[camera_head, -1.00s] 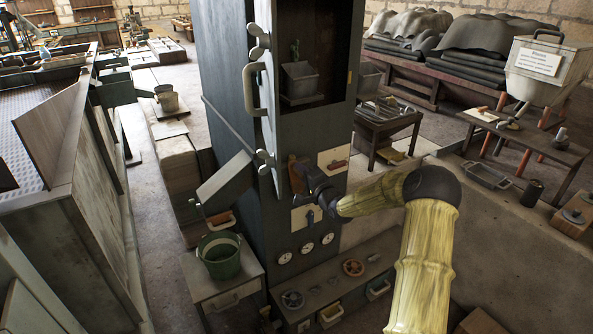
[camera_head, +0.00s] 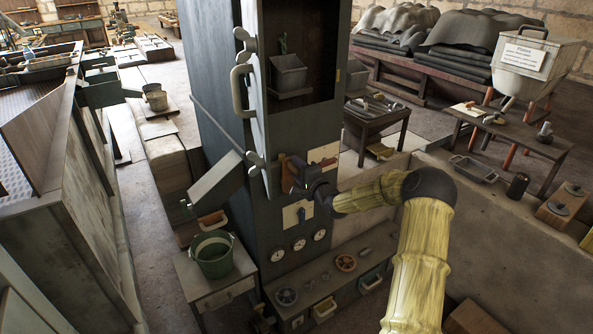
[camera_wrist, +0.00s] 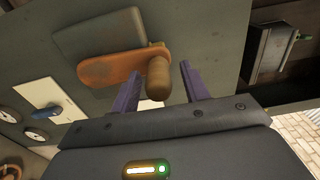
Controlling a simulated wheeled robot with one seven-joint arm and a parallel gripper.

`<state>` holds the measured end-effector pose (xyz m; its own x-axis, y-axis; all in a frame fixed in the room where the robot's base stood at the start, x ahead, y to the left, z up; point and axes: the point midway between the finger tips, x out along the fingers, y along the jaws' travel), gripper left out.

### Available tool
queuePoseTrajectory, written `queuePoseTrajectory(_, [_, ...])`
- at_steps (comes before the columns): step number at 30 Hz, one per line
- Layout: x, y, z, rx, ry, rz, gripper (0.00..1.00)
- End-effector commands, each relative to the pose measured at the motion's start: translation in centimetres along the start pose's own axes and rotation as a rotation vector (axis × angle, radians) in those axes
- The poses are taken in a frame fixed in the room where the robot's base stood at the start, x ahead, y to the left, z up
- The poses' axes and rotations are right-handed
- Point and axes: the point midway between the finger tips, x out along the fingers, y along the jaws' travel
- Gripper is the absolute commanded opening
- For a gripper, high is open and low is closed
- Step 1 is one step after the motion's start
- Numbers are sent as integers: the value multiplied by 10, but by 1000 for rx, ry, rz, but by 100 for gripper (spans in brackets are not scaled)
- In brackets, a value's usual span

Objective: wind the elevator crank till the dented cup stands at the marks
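The elevator (camera_head: 225,90) is a tall dark casing with an open window. A grey cup (camera_head: 290,75) hangs in the window with a green thing above it; I cannot make out a dent. A small yellowish mark (camera_head: 337,76) shows on the window's right edge. The crank, an orange-brown arm (camera_wrist: 108,68) with a rounded wooden knob (camera_wrist: 158,78), sits on the casing front below the window. It also shows in the head view (camera_head: 289,174). My gripper (camera_wrist: 160,88) is open, its two purple fingers apart on either side of the knob, with visible gaps.
A panel with a blue lever (camera_head: 301,214) and several gauges (camera_head: 298,243) is below the crank. A low shelf (camera_head: 330,285) with wheels is underneath. A green bucket (camera_head: 213,255) stands on a stand at left. A tilted chute (camera_head: 215,190) juts from the casing's left.

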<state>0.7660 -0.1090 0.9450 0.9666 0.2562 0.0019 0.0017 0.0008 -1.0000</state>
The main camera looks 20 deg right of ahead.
Motion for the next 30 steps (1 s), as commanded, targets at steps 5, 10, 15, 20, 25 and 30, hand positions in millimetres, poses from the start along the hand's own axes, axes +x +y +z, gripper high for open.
queuePoseTrajectory(5, [0,0,2,0,-3,1,45])
queuePoseTrajectory(10, [-4,1,2,0,-3,2,45])
queuePoseTrajectory(15, [-20,1,1,1,-3,2,45])
queuePoseTrajectory(20, [-46,1,1,0,-2,3,45])
queuePoseTrajectory(25, [-78,1,0,1,-1,3,45])
queuePoseTrajectory(30, [-111,1,0,0,-1,3,45])
